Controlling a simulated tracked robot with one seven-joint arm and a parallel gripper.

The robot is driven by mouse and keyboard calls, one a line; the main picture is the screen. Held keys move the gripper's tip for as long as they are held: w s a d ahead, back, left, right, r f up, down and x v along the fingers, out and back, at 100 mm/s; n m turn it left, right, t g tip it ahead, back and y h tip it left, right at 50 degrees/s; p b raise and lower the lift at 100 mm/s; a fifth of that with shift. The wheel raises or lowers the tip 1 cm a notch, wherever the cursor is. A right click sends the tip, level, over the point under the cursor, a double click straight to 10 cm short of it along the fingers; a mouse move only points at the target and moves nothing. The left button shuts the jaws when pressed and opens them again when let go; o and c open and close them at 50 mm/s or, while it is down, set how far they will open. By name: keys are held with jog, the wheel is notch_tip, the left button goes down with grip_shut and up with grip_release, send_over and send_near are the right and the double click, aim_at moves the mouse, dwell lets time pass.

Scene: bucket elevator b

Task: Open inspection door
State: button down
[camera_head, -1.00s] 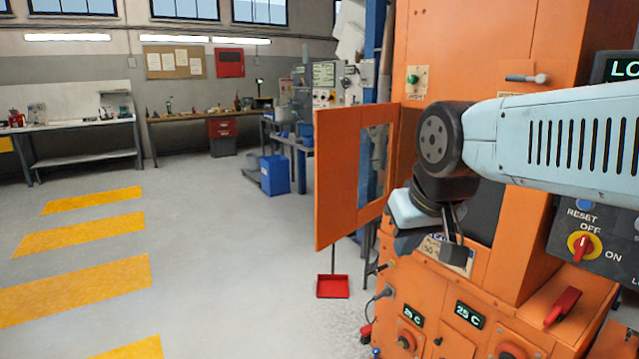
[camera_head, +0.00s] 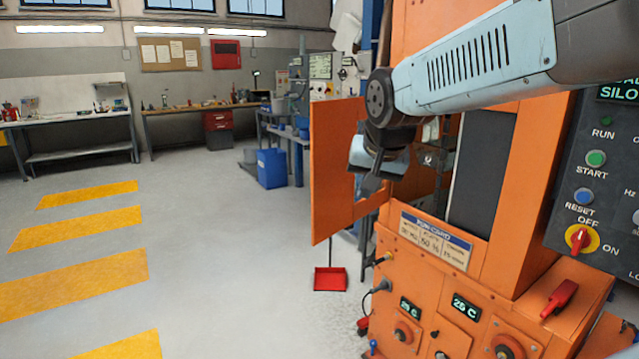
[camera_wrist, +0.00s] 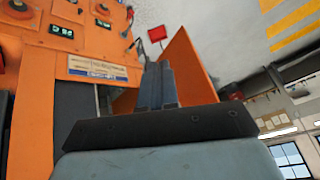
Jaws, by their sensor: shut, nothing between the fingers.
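The inspection door (camera_head: 333,165) is an orange panel standing swung out to the left of the orange elevator housing (camera_head: 500,258). Behind it, the door opening (camera_head: 428,160) shows dark inner parts. My gripper (camera_head: 368,194) is shut and empty, on the inner side of the door, in front of its window area. My arm hides most of the window and the upper hinge side. In the wrist view, the closed fingers (camera_wrist: 158,82) point toward the lower housing, with the door (camera_wrist: 188,62) just right of them. I cannot tell whether they touch the door.
A control panel (camera_head: 610,190) with buttons and a red-yellow switch is at the right. A red dustpan (camera_head: 330,279) stands on the floor beneath the door. A blue bin (camera_head: 271,168) and benches are behind. The floor at left, with yellow stripes (camera_head: 75,240), is clear.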

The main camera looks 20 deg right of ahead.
jog(key=w+m+t, duration=0.1)
jog(key=w+m, duration=0.5)
jog(key=w, duration=1.1)
send_near(323, 192)
notch_tip(323, 192, down, 4)
jog(key=d, duration=0.2)
jog(key=shift+w+a+r+h, duration=0.15)
jog(key=shift+w+a, duration=0.35)
jog(key=shift+w, duration=0.25)
jog(key=shift+w+a+h, duration=0.15)
jog(key=shift+w+a, duration=0.35)
jog(key=shift+w, duration=0.2)
